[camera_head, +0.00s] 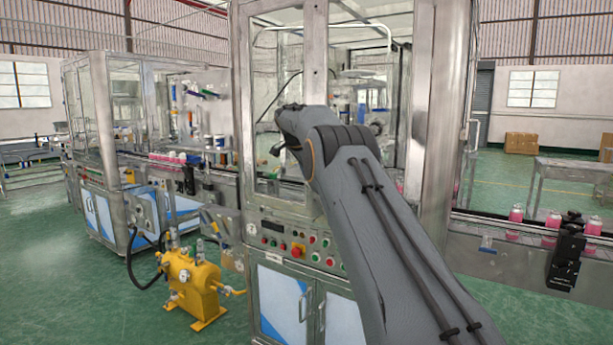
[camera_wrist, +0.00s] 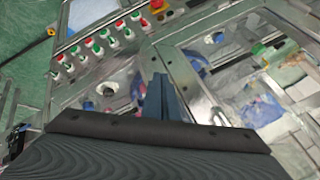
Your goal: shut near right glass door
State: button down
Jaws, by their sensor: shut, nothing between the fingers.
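The crimping machine's metal-framed cabinet (camera_head: 317,60) stands straight ahead, with a glass door (camera_head: 277,95) on its left half. On its right half, the right door's upright metal frame (camera_head: 419,95) shows beside my arm. My arm covers much of that half, and I cannot tell how far the door stands from its frame. In the head view my wrist is in front of the cabinet, and the fingers are mostly hidden. In the wrist view my gripper (camera_wrist: 165,97) is shut and empty, close to metal frame bars (camera_wrist: 195,85); contact is unclear.
A button panel (camera_head: 297,246) is below the doors and shows in the wrist view (camera_wrist: 105,40). A yellow pump (camera_head: 191,286) stands at the lower left. A conveyor (camera_head: 520,236) with pink-filled bottles runs to the right. Green floor (camera_head: 490,305) is open at the lower right.

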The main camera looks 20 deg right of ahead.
jog(key=shift+a, duration=0.3)
jog(key=s+a+r+b, duration=0.3)
jog(key=a+r+b, duration=0.1)
jog(key=a+r, duration=0.45)
jog(key=s+a+f+n+g+y, duration=0.1)
jog(key=s+a+f+n+y, duration=0.15)
jog(key=s+f+n, duration=0.45)
jog(key=s+a+f+n+g+y, duration=0.1)
jog(key=s+a+f+n, duration=0.25)
jog(key=s+f, duration=0.8)
jog(key=s+a+f+n+g, duration=0.1)
jog(key=s+f, duration=0.4)
jog(key=s, duration=0.7)
jog(key=s+a+f+n+g+y, duration=0.1)
jog(key=s+f+n, duration=0.2)
jog(key=s, duration=0.9)
jog(key=s+a+f+n+g, duration=0.1)
jog(key=s+a+f+n, duration=0.1)
jog(key=s+f, duration=0.6)
jog(key=s, duration=0.4)
jog(key=shift+n, duration=0.35)
